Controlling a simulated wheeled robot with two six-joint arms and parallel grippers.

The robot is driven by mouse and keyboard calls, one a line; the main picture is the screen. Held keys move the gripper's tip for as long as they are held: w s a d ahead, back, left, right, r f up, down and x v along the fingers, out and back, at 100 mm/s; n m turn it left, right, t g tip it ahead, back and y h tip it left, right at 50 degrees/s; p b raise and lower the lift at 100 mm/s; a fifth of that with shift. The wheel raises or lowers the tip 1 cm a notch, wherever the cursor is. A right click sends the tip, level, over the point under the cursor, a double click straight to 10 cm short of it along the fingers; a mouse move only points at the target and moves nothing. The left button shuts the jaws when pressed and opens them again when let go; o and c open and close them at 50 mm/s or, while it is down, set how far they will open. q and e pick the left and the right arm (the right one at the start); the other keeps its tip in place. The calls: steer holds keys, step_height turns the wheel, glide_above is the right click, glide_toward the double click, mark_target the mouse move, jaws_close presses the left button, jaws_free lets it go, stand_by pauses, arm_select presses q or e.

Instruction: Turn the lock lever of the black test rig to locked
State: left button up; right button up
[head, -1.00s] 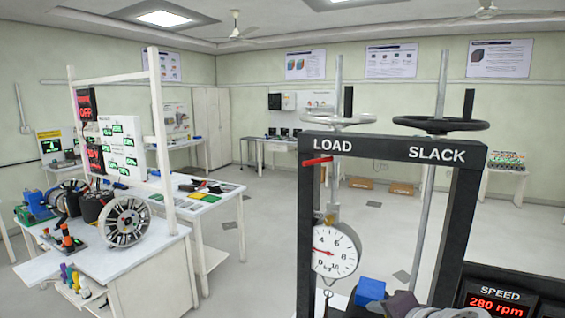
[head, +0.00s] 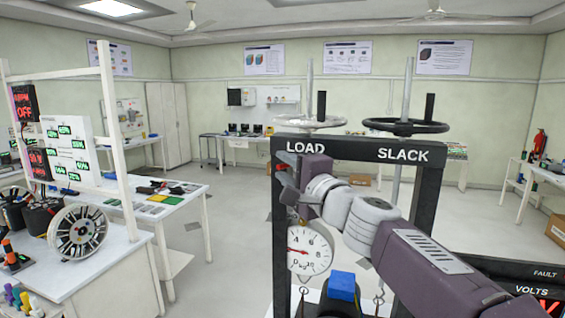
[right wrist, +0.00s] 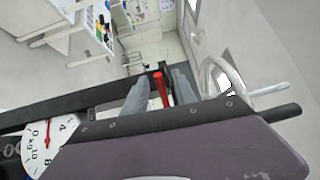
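The black test rig (head: 430,200) stands in front of me, with LOAD and SLACK on its top bar. Its red lock lever (right wrist: 160,88) shows in the right wrist view, at the frame's bar. My right gripper (right wrist: 156,95) is open, with a grey finger on each side of the lever; I cannot tell whether either touches it. In the head view my right gripper (head: 288,190) is at the rig's left post, below LOAD, and largely hides the lever. My left gripper is not in view.
A dial gauge (head: 310,251) hangs inside the frame, above a blue block (head: 342,286). A white handwheel (head: 310,122) and a black handwheel (head: 405,127) sit above the top bar. A white bench (head: 90,268) with equipment stands at left. Floor between is clear.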

steer(key=shift+w, duration=0.5)
steer(key=shift+a, duration=0.1)
steer(key=shift+a, duration=0.1)
jaws_close()
stand_by(0.9)
